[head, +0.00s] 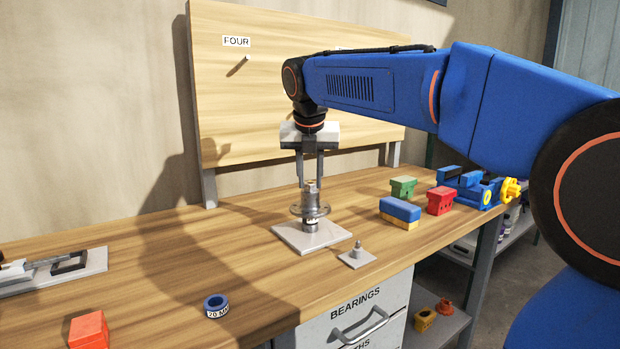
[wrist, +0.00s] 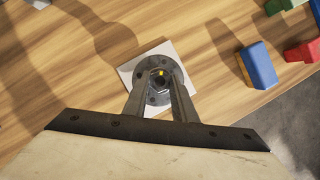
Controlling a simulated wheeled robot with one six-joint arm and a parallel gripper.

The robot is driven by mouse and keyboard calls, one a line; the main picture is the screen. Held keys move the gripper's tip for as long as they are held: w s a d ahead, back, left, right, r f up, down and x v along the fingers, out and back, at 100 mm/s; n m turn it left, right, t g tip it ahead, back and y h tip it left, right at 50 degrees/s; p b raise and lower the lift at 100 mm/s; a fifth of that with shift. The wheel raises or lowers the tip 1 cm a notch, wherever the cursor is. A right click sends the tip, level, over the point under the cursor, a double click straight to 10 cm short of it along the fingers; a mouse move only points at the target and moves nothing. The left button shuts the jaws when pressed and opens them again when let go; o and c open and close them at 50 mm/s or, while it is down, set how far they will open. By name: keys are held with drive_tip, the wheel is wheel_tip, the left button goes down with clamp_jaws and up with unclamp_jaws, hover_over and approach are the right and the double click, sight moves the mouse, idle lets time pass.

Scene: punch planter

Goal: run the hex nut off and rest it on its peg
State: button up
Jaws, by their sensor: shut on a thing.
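The hex nut (head: 312,188) is a small metal piece at the top of an upright flanged post. My gripper (head: 311,181) points straight down over it, with a finger on either side, shut on it. In the wrist view the nut (wrist: 160,80) shows between the fingertips with a small yellow mark. The round flange (head: 310,211) with bolt holes sits below the nut, over a square grey plate (head: 290,236). A short peg (head: 357,245) stands on a small grey plate to the right. Another peg (head: 240,66) juts from the backboard under a "FOUR" label. The thread is hidden.
A blue and yellow block (head: 400,210), a red block (head: 440,200), a green block (head: 403,187) and a blue vise (head: 470,187) stand at the right. The left-middle of the bench is clear.

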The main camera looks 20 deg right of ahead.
drive_tip(key=o, duration=1.4)
